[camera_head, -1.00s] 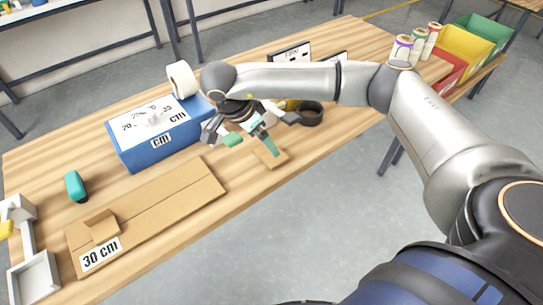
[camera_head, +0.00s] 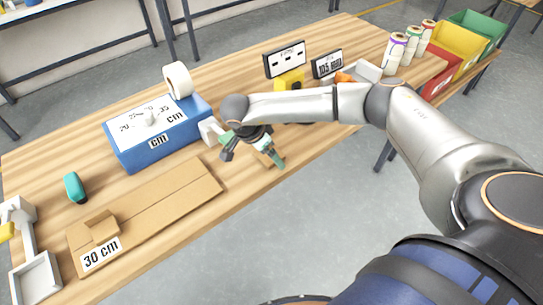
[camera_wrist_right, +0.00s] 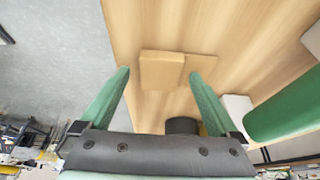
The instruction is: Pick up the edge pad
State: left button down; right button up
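A small tan cardboard pad (camera_wrist_right: 160,70), seemingly the edge pad, lies on the wooden table in the right wrist view. A thinner, flat cardboard piece (camera_wrist_right: 203,68) lies against its right side. My right gripper (camera_wrist_right: 160,76) points down at the table with its two green fingers wide apart and nothing between them; the pad shows beyond and between the fingertips. In the head view the right gripper (camera_head: 253,150) hangs over the pad and hides most of it; only a bit of cardboard (camera_head: 264,158) shows. My left gripper is in no view.
A teal tool (camera_head: 74,187) lies farther left. Displays (camera_head: 285,60) and coloured bins (camera_head: 460,48) are behind.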

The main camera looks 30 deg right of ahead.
jog(key=c, duration=1.4)
jog(key=shift+o, duration=0.2)
jog(key=shift+r, duration=0.15)
